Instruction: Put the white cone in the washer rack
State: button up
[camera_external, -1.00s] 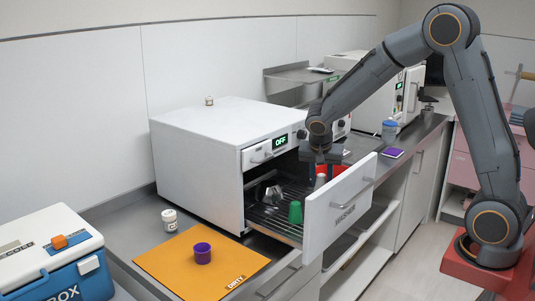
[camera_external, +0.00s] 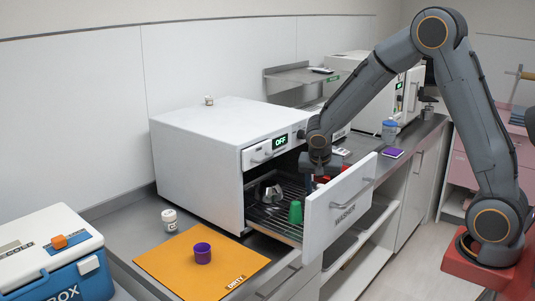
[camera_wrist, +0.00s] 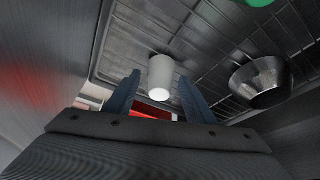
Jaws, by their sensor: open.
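The washer drawer is pulled out, and its wire washer rack (camera_external: 270,221) shows inside; the rack also shows in the wrist view (camera_wrist: 215,48). The white cone (camera_wrist: 160,72) is in the wrist view over the rack, between my two fingers. It looks upright, its small end towards the camera; I cannot tell if it touches the rack. My gripper (camera_wrist: 159,77) is open, with a finger on each side of the cone and gaps visible. In the external view my gripper (camera_external: 319,176) is low behind the drawer front, and the cone is hidden.
On the rack are a green cone (camera_external: 295,213) and a metal bowl (camera_wrist: 248,75). The drawer front (camera_external: 338,215) stands close to my gripper. A purple cup (camera_external: 202,253) is on the orange mat (camera_external: 165,262), with a small bottle (camera_external: 169,220) behind.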

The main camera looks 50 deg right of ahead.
jog(key=shift+r, duration=0.1)
jog(key=shift+r, duration=0.25)
jog(key=b+v, duration=0.2)
jog(key=v, duration=0.9)
jog(key=shift+s+a+r, duration=0.15)
jog(key=shift+a+r, duration=0.1)
jog(key=shift+f, duration=0.1)
jog(key=p+x, duration=0.2)
jog(key=x, duration=1)
jog(key=shift+d+f, duration=0.15)
jog(key=shift+d, duration=0.05)
jog(key=shift+r, duration=0.9)
